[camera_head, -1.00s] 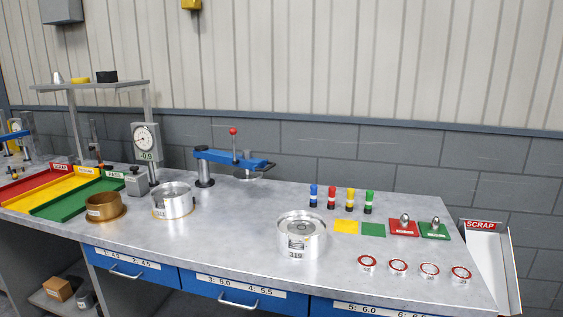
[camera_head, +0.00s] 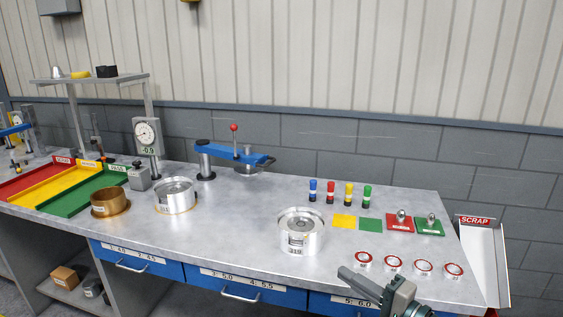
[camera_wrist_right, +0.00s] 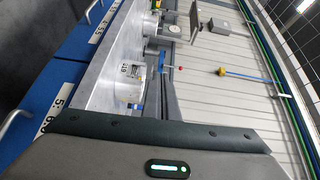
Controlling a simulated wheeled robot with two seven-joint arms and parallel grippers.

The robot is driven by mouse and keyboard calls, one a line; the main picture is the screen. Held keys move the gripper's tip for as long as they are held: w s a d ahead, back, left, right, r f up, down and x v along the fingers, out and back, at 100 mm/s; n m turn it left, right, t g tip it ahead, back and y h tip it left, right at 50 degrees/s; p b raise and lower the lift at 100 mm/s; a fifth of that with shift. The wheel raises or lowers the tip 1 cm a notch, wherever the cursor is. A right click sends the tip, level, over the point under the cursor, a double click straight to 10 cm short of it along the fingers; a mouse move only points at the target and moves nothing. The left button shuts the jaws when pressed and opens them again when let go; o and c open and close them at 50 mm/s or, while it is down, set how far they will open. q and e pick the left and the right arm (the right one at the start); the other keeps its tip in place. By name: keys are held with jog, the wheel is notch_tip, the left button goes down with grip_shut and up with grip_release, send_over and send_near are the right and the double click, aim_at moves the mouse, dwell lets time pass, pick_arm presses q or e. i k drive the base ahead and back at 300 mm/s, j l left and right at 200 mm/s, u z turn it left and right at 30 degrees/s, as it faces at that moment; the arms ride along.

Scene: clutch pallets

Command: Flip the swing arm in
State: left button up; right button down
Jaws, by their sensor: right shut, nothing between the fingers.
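My right gripper (camera_head: 348,275) is at the bottom right in the head view, over the bench's front edge. It is shut, empty and well apart from the swing arm. My left gripper is out of view.
A silver cylinder (camera_head: 301,231) stands on the bench between my right gripper and the swing arm. Another silver pot (camera_head: 175,196) and a brass pot (camera_head: 108,203) stand left. Several coloured bottles, pads and red-rimmed rings fill the right. The bench middle is clear.

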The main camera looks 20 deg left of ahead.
aim_at(204, 146)
jog(key=i+j, duration=0.3)
jog(key=i, duration=0.15)
jog(key=i+j, duration=0.3)
jog(key=i, duration=0.15)
jog(key=i+j, duration=0.3)
jog(key=i, duration=0.2)
jog(key=i+j, duration=0.3)
jog(key=i, duration=0.15)
